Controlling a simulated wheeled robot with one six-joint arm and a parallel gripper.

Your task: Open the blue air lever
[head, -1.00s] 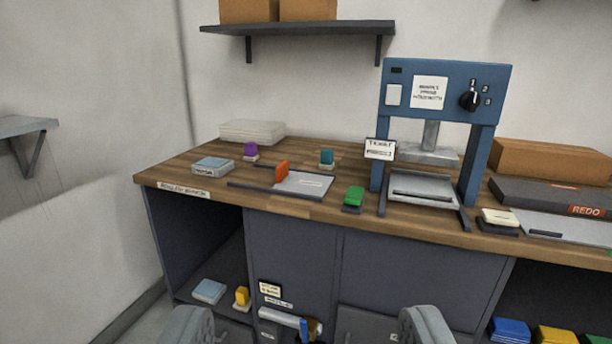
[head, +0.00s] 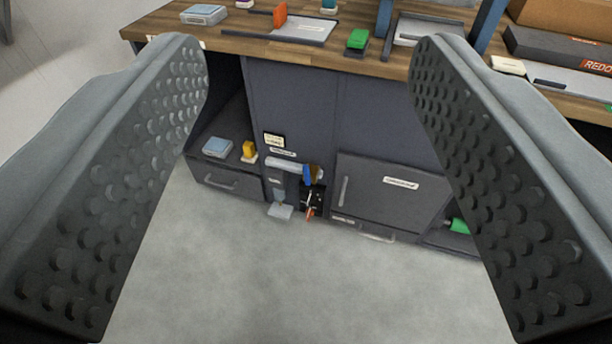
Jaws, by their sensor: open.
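The blue air lever (head: 307,175) is a small blue handle low on the front of the workbench. It sits at the right end of a pale horizontal pipe (head: 285,164), beside a brown-yellow part. A black fitting with an orange-red tip (head: 311,203) hangs just below it. My gripper (head: 308,60) is wide open and empty, with its two studded grey fingers at the left and right of the view. The lever shows in the gap between the fingers, farther off, and nothing touches it. The lever's exact angle is too small to tell.
The wooden benchtop (head: 225,38) overhangs above the lever. A grey cabinet door (head: 385,192) is right of it, and an open shelf with a blue box (head: 217,147) and a yellow stamp (head: 249,151) is left. The grey floor (head: 260,280) in front is clear.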

